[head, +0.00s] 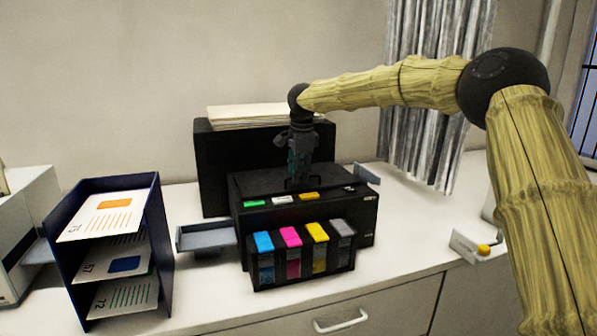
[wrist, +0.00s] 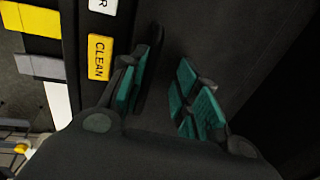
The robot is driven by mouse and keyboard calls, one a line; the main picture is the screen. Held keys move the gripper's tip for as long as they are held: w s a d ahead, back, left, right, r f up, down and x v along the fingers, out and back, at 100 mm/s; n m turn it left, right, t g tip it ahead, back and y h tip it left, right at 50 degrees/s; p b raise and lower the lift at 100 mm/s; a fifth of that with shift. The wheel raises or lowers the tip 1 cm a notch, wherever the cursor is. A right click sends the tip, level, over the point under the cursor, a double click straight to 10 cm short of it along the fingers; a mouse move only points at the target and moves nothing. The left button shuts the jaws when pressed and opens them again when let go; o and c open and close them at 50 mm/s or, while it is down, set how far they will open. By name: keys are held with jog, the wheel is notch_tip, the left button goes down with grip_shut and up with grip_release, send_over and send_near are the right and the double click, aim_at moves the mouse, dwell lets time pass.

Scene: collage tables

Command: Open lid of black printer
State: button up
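The black printer (head: 360,218) stands on the white counter, with colored labels along its front top edge. Its lid (head: 258,183) looks flat and closed. My gripper (head: 298,178) points down over the lid, close to a small dark raised part that looks like a handle. In the wrist view, my gripper (wrist: 163,90) has its teal finger pads apart, with a gap between them. The dark lid (wrist: 235,35) shows beyond the pads, and a dark raised strip lies by the left pad. I cannot tell whether the fingers touch it.
Four-color ink tanks (head: 303,258) stand at the printer's front. A grey side tray (head: 206,236) sticks out left, near a dark paper rack (head: 165,250). A tall black box (head: 212,170) with paper (head: 262,115) stands behind. A curtain (head: 430,120) hangs at the right.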

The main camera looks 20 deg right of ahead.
jog(key=shift+w+d+r, duration=0.1)
jog(key=s+r, duration=0.2)
jog(key=s, duration=0.1)
jog(key=shift+s, duration=0.1)
jog(key=shift+c, duration=0.4)
jog(key=shift+w+f, duration=0.2)
jog(key=shift+f, duration=0.05)
jog(key=c, duration=0.4)
jog(key=shift+w+f, duration=0.5)
jog(key=shift+w, duration=0.1)
grip_shut()
jog(key=shift+s+r, duration=0.15)
jog(key=shift+s, duration=0.05)
jog(key=shift+o, duration=2.4)
grip_release()
jog(key=shift+w+f, duration=0.2)
jog(key=shift+w, duration=0.05)
jog(key=shift+s+r, duration=0.2)
jog(key=shift+r, duration=0.3)
notch_tip(320, 180, up, 11)
jog(key=s, duration=0.1)
jog(key=shift+s+f, duration=0.15)
jog(key=shift+s, duration=0.25)
